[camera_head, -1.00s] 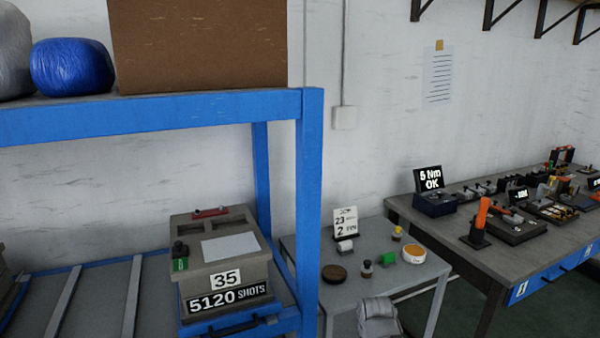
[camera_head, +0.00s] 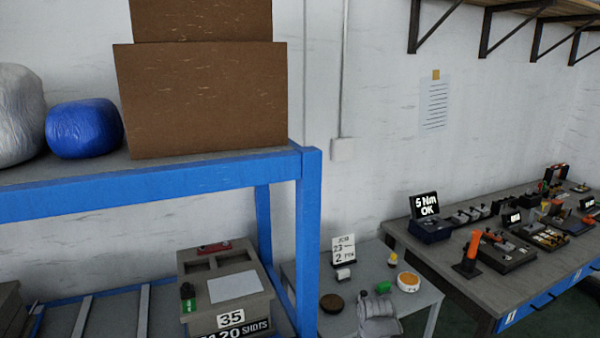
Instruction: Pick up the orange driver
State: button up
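The orange driver (camera_head: 473,248) stands upright, tilted slightly, in a small black stand on the grey workbench at right, near the bench's left end. Its orange handle points up and nothing covers it. No gripper fingers can be made out.
The workbench (camera_head: 430,245) also holds a "5 Nm OK" display (camera_head: 428,215) and several tool trays. A small grey table (camera_head: 425,300) carries a sign, an orange-rimmed dish and small items. A blue shelf rack (camera_head: 308,230) with brown boxes (camera_head: 200,100) stands at left.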

aim_at(471, 253)
jog(key=z, duration=0.15)
jog(key=i, duration=0.55)
jog(key=z, duration=0.7)
jog(key=i, duration=0.45)
jog(key=z, duration=0.25)
